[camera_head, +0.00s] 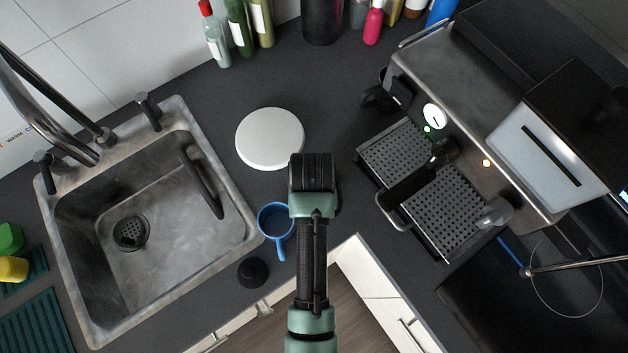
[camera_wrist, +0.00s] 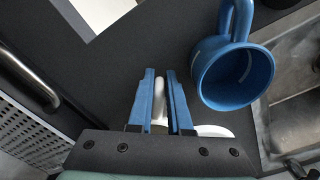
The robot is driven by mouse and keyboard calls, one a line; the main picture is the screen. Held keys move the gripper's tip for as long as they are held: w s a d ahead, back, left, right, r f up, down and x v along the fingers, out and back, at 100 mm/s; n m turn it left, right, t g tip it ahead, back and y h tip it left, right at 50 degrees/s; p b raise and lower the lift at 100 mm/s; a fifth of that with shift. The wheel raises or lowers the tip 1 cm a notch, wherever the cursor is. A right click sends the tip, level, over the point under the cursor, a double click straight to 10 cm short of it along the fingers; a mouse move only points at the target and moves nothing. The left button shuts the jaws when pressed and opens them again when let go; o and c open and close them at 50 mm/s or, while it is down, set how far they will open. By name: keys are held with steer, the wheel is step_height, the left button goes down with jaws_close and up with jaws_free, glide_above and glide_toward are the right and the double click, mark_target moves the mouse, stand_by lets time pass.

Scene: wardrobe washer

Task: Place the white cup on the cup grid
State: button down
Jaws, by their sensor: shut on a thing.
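My gripper (camera_wrist: 160,78) has blue fingers, seen in the wrist view, closed on a narrow white piece (camera_wrist: 160,92) that looks like part of the white cup. The rest of the cup is hidden behind the gripper body, and I cannot tell its tilt. In the head view the arm hides both fingers and cup. The metal cup grid (camera_head: 450,208), a perforated tray, lies at the foot of the coffee machine, right of my arm. It shows in the wrist view (camera_wrist: 22,138) at the left edge. My gripper is over the counter, apart from the grid.
A blue mug (camera_head: 264,223) stands left of my arm, near the sink (camera_head: 80,225). A white round disc (camera_head: 270,138) lies behind it. The coffee machine (camera_head: 430,85), with a protruding black handle (camera_head: 408,185), borders the grid. Bottles line the wall. Dark counter is clear between arm and machine.

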steer(key=shift+f, duration=0.15)
steer(key=c, duration=0.8)
jaws_free()
steer(key=shift+o, duration=0.2)
step_height(320, 180, up, 10)
steer(key=p, duration=1.1)
steer(key=shift+p, duration=0.35)
step_height(320, 180, up, 13)
steer(key=p, duration=0.2)
steer(key=shift+s, duration=0.25)
